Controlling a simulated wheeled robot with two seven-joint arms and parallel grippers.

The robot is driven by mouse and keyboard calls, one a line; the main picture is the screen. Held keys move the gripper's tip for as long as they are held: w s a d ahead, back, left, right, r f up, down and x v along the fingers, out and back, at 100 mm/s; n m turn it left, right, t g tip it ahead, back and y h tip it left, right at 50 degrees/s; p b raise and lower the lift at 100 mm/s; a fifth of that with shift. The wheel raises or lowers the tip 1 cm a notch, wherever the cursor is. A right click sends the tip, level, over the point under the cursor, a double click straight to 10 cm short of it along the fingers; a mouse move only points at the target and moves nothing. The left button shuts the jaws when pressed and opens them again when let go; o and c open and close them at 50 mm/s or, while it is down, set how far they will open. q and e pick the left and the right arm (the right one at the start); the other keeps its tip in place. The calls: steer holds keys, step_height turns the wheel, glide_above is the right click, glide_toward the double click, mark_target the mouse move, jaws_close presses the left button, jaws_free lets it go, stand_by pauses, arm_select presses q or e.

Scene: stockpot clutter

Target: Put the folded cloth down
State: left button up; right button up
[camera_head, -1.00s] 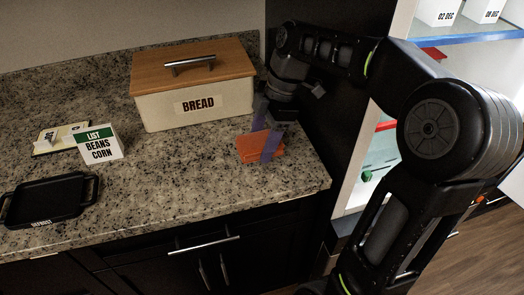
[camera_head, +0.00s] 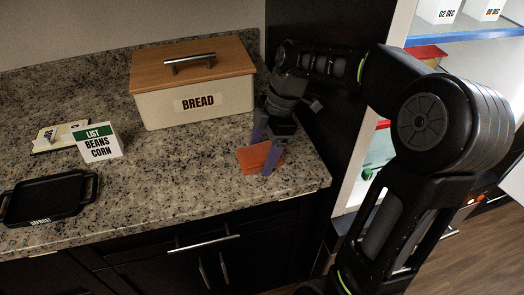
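The folded cloth (camera_head: 254,159) is orange and lies flat on the granite counter, in front of the bread bin's right end. My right gripper (camera_head: 264,154) points down at the cloth from behind. Its two purple fingers stand apart, one at the cloth's back edge and one across its right side. I cannot tell whether either finger touches the cloth. The right finger hides part of the cloth. My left gripper is out of view.
A cream bread bin (camera_head: 195,101) with a wooden lid stands behind the cloth. A list card (camera_head: 99,145), a small board (camera_head: 55,138) and a black tray (camera_head: 46,198) are at the left. The counter (camera_head: 185,175) is clear between the tray and cloth. Open shelves are at right.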

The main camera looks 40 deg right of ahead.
steer(key=shift+o, duration=0.7)
steer(key=shift+r+p, duration=0.35)
steer(key=shift+r, duration=0.05)
steer(key=v, duration=0.7)
steer(key=shift+d+r, duration=0.15)
steer(key=shift+d, duration=0.1)
steer(key=shift+o, duration=0.3)
